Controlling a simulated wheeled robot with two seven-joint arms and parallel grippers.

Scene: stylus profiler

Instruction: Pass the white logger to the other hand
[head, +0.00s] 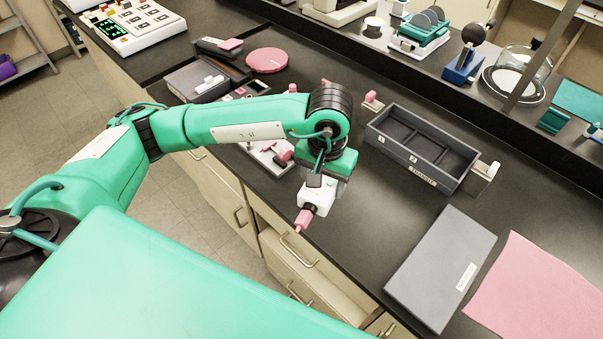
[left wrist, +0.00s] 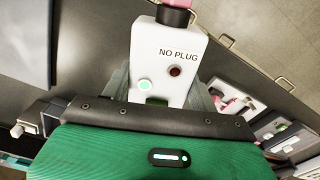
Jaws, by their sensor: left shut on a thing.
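The white logger (head: 319,197) hangs just over the front part of the dark bench in the head view. My left gripper (head: 315,182) is shut on it. A black collar and a pink end (head: 304,219) stick out from the logger toward the front edge. In the left wrist view the logger (left wrist: 168,60) fills the top middle, marked "NO PLUG", with a lit green button and a dark red light. The gripper's fingers sit at its sides, partly hidden by the green gripper body. My right gripper is in neither view.
A grey compartment tray (head: 424,149) marked "TRANSIT" stands right of the gripper. A flat grey slab (head: 440,265) and a pink mat (head: 540,290) lie at the front right. Small items and a pink disc (head: 267,60) are behind my arm.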

